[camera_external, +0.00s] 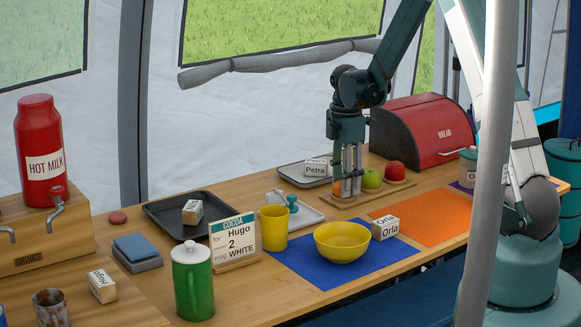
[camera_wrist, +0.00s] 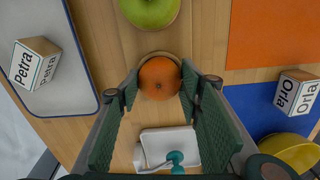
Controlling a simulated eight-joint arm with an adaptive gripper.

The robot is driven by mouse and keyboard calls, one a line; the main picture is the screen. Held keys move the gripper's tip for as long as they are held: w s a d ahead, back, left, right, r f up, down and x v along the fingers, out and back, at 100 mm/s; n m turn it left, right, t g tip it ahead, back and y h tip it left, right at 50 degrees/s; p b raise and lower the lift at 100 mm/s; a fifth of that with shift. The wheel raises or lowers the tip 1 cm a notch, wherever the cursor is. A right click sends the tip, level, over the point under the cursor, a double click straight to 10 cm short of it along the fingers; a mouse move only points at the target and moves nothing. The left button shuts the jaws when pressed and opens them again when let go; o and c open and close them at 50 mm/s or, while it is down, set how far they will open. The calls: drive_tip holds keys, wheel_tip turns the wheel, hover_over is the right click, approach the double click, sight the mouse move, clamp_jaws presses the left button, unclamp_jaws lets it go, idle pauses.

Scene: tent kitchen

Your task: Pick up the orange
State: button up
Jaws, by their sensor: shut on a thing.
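The orange (camera_wrist: 159,77) sits between my two fingertips in the wrist view, with a finger against each side. In the external view a small part of the orange (camera_external: 337,187) shows beside the fingers of my gripper (camera_external: 347,190); the rest is hidden behind them. My gripper is shut on the orange and points straight down at the left end of a wooden fruit board (camera_external: 404,184). I cannot tell whether the orange is clear of the board.
A green apple (camera_external: 371,178) and a red apple (camera_external: 394,172) sit on the board, right of my gripper. The bread bin (camera_external: 425,130) stands behind.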

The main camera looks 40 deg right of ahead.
wheel_tip(320, 180, up, 10)
drive_tip(key=shift+f+p, duration=0.1)
drive_tip(key=shift+p, duration=0.95)
drive_tip(key=shift+s+a, duration=0.1)
drive_tip(key=shift+a, duration=0.05)
